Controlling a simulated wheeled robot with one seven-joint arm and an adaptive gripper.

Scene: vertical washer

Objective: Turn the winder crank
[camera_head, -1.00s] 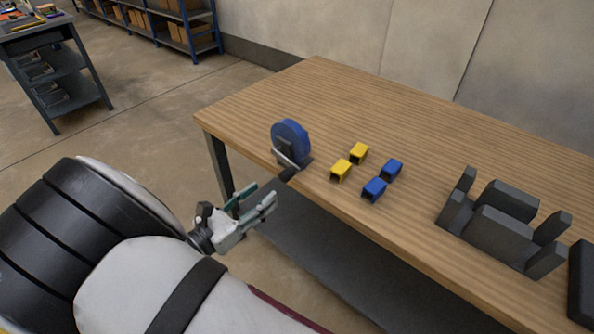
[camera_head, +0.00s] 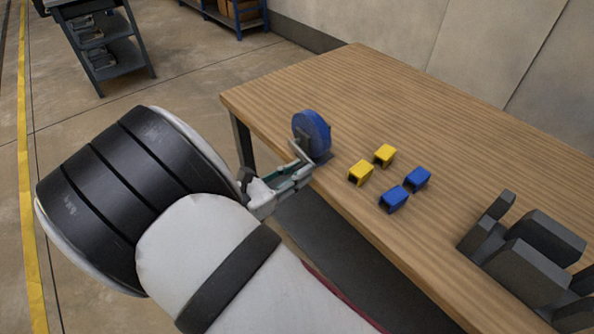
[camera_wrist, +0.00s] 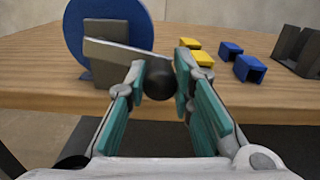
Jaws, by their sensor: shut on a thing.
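The winder is a blue disc (camera_head: 311,134) on a dark stand at the table's near left edge. It also shows at the upper left of the wrist view (camera_wrist: 72,30). Its grey crank arm (camera_wrist: 120,53) reaches across the disc's front to a round black handle (camera_wrist: 159,82). My gripper (camera_head: 305,172) is at the table edge in front of the winder. In the wrist view my gripper (camera_wrist: 160,84) has its teal-padded fingers on both sides of the black handle, shut on it. In the head view the handle is mostly hidden by the fingers.
Two yellow blocks (camera_head: 361,173) and two blue blocks (camera_head: 394,199) sit on the wooden table (camera_head: 440,130) right of the winder. A dark grey fixture (camera_head: 530,260) stands at the near right. The table's front edge runs just below my gripper.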

